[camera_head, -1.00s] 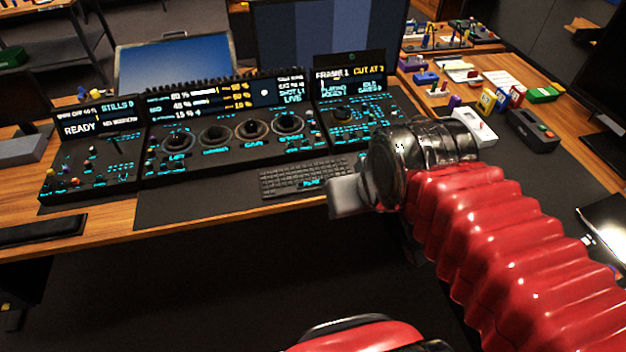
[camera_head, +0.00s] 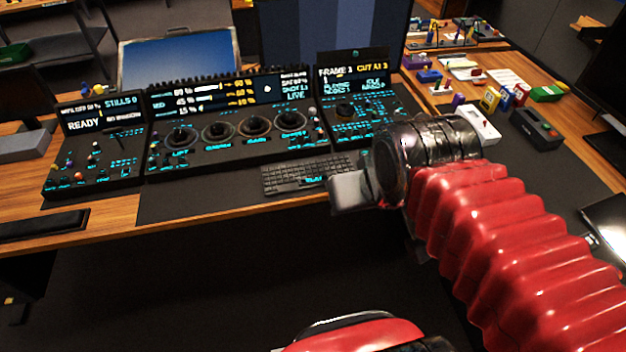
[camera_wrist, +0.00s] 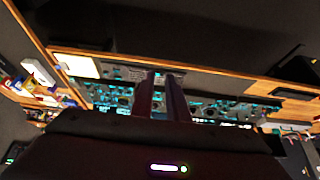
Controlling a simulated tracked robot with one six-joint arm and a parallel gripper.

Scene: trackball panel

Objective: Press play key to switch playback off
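The control panel stands on the desk, its middle section (camera_head: 200,165) holding several dark trackballs and cyan-lit keys. I cannot pick out the play key among the small keys. My gripper (camera_head: 346,190) is in front of the desk edge, by the right end of the keyboard, apart from the panel. In the wrist view my gripper's two fingers (camera_wrist: 163,80) point toward the panel with a narrow empty gap between them.
A black keyboard (camera_head: 296,175) lies before the panel, left of my gripper. The left section (camera_head: 95,165) has small knobs.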

